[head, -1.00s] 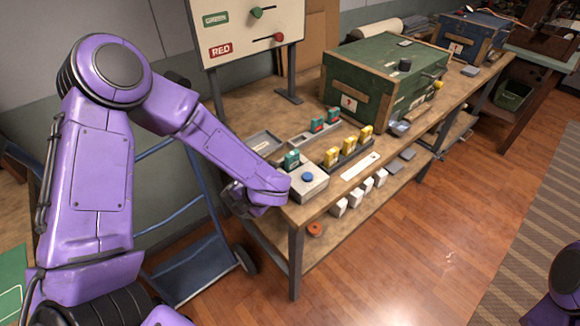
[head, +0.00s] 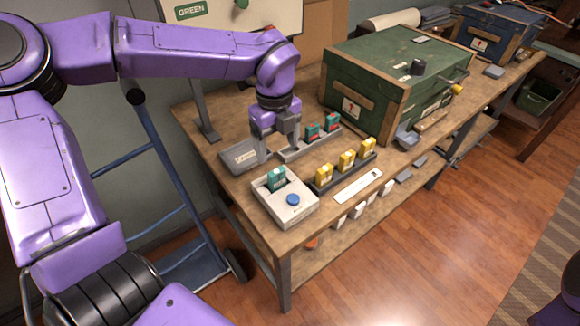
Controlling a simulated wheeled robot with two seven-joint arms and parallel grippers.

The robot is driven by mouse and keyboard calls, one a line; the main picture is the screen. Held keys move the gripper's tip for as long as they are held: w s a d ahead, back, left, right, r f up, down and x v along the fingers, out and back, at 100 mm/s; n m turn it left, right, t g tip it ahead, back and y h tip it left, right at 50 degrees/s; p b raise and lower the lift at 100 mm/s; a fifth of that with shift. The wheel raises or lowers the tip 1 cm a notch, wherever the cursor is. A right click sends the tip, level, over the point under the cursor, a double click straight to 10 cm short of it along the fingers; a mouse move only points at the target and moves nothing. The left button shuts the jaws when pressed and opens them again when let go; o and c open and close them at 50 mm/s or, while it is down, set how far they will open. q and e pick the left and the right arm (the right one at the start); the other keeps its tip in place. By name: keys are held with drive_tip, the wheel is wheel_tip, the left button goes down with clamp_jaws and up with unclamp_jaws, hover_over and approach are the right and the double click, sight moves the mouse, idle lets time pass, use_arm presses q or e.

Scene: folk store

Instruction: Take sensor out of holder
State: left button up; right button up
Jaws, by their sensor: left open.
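A teal sensor (head: 277,177) stands upright in a light grey holder box with a blue button (head: 285,201), near the front left corner of the workbench. My left gripper (head: 277,155) points down just above and behind the holder, open, its fingers near the teal sensor but seemingly apart from it. Two more teal-and-red sensors (head: 322,126) stand in a grey rack (head: 300,150) behind. Several yellow sensors (head: 346,160) stand in a dark rack (head: 368,163) to the right. My right gripper does not show.
A grey tray (head: 238,157) lies left of my left gripper. A large green chest (head: 375,85) stands farther back on the workbench (head: 225,190). A sign board (head: 270,28) stands behind my left arm. A blue hand truck (head: 185,235) stands left of the bench.

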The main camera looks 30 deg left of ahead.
use_arm(q)
hover_over(278, 172)
wheel_tip(278, 172, down, 4)
drive_tip(key=shift+f, duration=0.15)
wheel_tip(278, 172, down, 6)
drive_tip(key=shift+s+p, duration=0.1)
drive_tip(key=shift+p, duration=0.65)
drive_tip(key=c, duration=1.2)
